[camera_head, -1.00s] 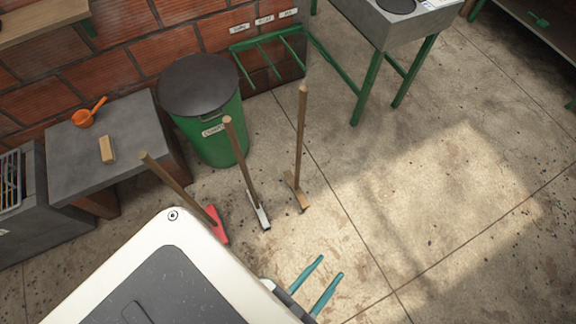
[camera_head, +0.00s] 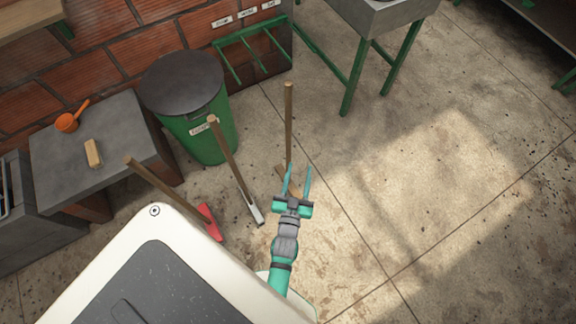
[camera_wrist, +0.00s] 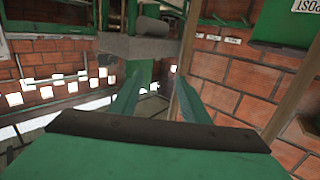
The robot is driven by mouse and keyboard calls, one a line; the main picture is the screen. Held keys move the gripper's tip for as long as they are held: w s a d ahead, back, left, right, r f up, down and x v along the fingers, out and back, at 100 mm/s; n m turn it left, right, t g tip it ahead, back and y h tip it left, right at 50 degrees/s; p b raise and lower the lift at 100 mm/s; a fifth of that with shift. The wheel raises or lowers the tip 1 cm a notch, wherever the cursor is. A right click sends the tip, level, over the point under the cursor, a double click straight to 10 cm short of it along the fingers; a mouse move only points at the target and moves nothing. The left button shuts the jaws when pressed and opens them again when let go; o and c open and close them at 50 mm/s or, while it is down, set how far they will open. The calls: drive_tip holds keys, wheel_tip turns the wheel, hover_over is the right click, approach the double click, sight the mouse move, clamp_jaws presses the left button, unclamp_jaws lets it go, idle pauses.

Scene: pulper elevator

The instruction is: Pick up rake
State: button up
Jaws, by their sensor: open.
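Three long-handled tools stand on the floor. One has a wooden handle (camera_head: 289,120) and a wooden head partly hidden behind my gripper (camera_head: 297,170). Another has a grey-white metal head (camera_head: 255,214), and the third a red head (camera_head: 210,222). I cannot tell for certain which is the rake; none shows clear tines. My gripper is open and empty, its two teal fingers beside the lower part of the wooden-headed tool in the head view. In the wrist view, a wooden pole (camera_wrist: 188,50) shows beyond the spread fingers.
A green bin (camera_head: 205,135) with a dark lid stands behind the tools. A green rack (camera_head: 250,50) is fixed near the brick wall. A grey bench (camera_head: 70,165) holds an orange scoop (camera_head: 70,122) and a brush-like block (camera_head: 93,153). Open floor (camera_head: 430,180) lies to the right.

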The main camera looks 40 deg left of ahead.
drive_tip(key=n+y, duration=0.2)
approach(288, 126)
drive_tip(key=r, duration=0.1)
drive_tip(key=shift+g, duration=0.3)
drive_tip(key=x, duration=0.5)
drive_tip(key=shift+w, duration=0.1)
drive_tip(key=shift+f+x, duration=0.15)
drive_tip(key=shift+x, duration=1.4)
drive_tip(key=shift+f+x, duration=0.1)
drive_tip(key=shift+x, duration=1.5)
drive_tip(key=shift+d, duration=0.15)
clamp_jaws()
drive_tip(key=shift+r, duration=0.15)
